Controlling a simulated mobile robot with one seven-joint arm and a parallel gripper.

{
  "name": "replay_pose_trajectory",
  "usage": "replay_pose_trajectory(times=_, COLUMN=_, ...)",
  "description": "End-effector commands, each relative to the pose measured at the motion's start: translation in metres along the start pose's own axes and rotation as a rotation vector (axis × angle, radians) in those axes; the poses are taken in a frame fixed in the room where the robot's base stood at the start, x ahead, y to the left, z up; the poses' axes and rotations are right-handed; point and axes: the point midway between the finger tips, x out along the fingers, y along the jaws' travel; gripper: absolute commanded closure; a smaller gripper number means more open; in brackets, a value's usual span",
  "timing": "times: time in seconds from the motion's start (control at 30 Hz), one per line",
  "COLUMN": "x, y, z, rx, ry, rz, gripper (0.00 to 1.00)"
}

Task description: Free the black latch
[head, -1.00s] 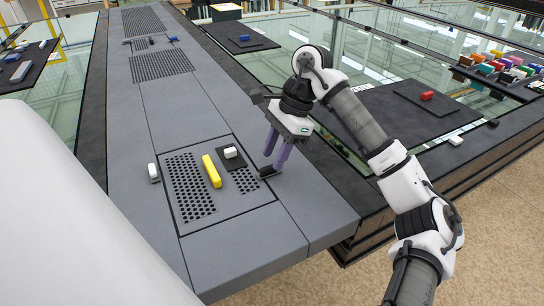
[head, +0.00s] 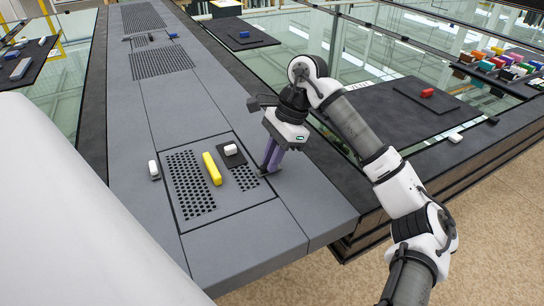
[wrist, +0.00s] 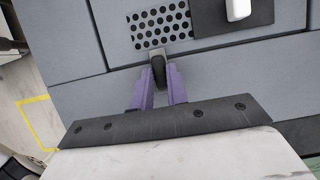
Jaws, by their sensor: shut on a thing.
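The black latch (wrist: 158,72) sits at the edge of the perforated panel, on a small light plate. My gripper (head: 268,169) reaches down to it from above, and its purple fingers (wrist: 158,82) are shut on the latch, one on each side. In the head view the fingers hide most of the latch. In the wrist view its dark top shows between the fingertips, close to the row of holes.
A yellow bar (head: 212,169) and a white block on a dark pad (head: 232,160) lie on the panel (head: 190,185) left of my gripper. Another white block (head: 153,170) is at its left edge. The grey deck in front (head: 250,240) is clear.

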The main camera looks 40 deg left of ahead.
Motion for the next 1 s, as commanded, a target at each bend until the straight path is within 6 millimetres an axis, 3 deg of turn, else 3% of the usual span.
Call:
replay_pose_trajectory(times=0.37, x=0.0033, y=0.0016, z=-0.0020, rx=0.126, ry=0.002, rz=-0.055, gripper=1.00)
replay_pose_trajectory(times=1.0, x=0.0050, y=0.0064, z=-0.0005, rx=0.669, ry=0.004, rz=-0.281, gripper=1.00)
